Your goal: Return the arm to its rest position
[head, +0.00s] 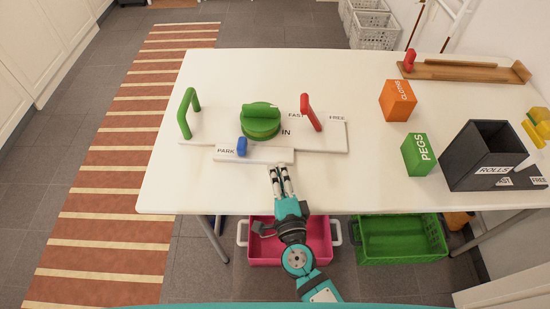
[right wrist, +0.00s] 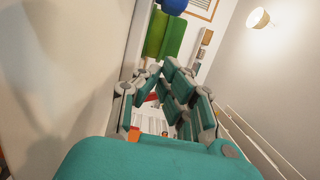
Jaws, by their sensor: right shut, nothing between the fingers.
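My right arm comes in from the bottom of the head view. Its teal gripper (head: 280,171) is over the front part of the white table (head: 350,192), just in front of the small board labelled PARK (head: 268,155). Its fingers are together with nothing between them, as the right wrist view also shows. A blue knob (head: 242,147) is on the PARK board, to the left of the fingertips. It also shows at the top of the right wrist view (right wrist: 174,5). My left gripper is not in view.
Boxes stand right: orange (head: 397,100), green PEGS (head: 418,155), dark ROLLS (head: 470,170). A pink crate (head: 262,254) and green crate (head: 400,249) are below.

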